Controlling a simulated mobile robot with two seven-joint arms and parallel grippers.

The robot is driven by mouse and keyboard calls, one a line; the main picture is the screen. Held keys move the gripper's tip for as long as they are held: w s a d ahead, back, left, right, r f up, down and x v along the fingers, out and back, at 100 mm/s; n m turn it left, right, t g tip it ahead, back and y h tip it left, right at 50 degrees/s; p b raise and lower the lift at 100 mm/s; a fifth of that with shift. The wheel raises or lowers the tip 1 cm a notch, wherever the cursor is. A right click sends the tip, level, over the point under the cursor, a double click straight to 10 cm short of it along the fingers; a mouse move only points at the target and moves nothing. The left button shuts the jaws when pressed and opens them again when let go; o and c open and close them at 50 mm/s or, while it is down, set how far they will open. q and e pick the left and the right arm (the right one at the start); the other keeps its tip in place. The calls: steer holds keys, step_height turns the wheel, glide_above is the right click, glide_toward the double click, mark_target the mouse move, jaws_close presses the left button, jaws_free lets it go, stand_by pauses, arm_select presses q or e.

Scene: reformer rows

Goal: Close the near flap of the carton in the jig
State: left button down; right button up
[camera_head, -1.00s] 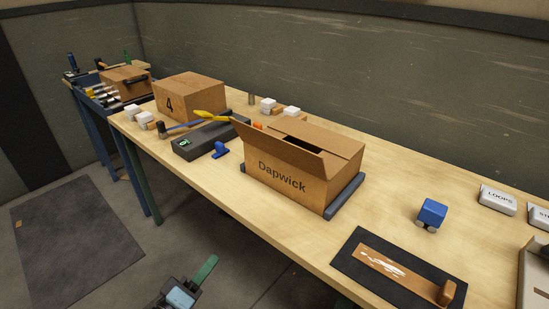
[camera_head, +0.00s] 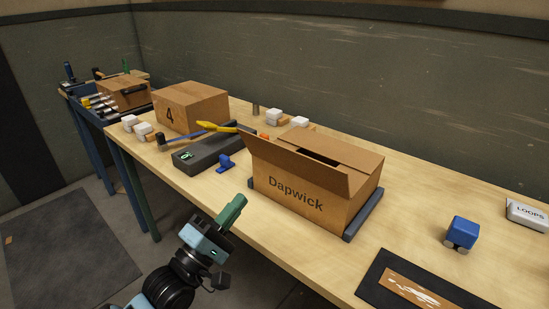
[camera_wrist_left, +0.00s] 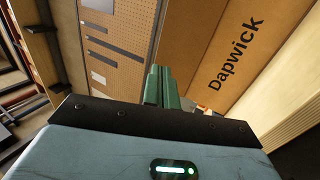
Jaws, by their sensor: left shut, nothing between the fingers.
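The carton marked "Dapwick" (camera_head: 305,195) stands on the table in a dark jig (camera_head: 362,217). Its near flap (camera_head: 296,162) is raised and tilts outward along the near edge. The far top flap (camera_head: 335,149) lies about flat, with a dark gap in front of it. My left gripper (camera_head: 237,203), with green fingers, is shut and empty, off the table's front edge to the left of the carton and apart from it. In the left wrist view the green fingers (camera_wrist_left: 161,88) show beside the carton's printed front (camera_wrist_left: 232,55). My right gripper is out of view.
A dark scale-like box (camera_head: 205,154) and a blue clip-like piece (camera_head: 225,163) lie left of the carton. A box marked "4" (camera_head: 190,108) stands behind them. A blue block (camera_head: 462,233) and a dark mat (camera_head: 383,268) are at the right.

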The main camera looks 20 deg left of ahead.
mark_target(282, 148)
arm_select(q)
steer(key=p+x, duration=0.1)
steer(key=x, duration=1.2)
steer(key=shift+p, duration=0.35)
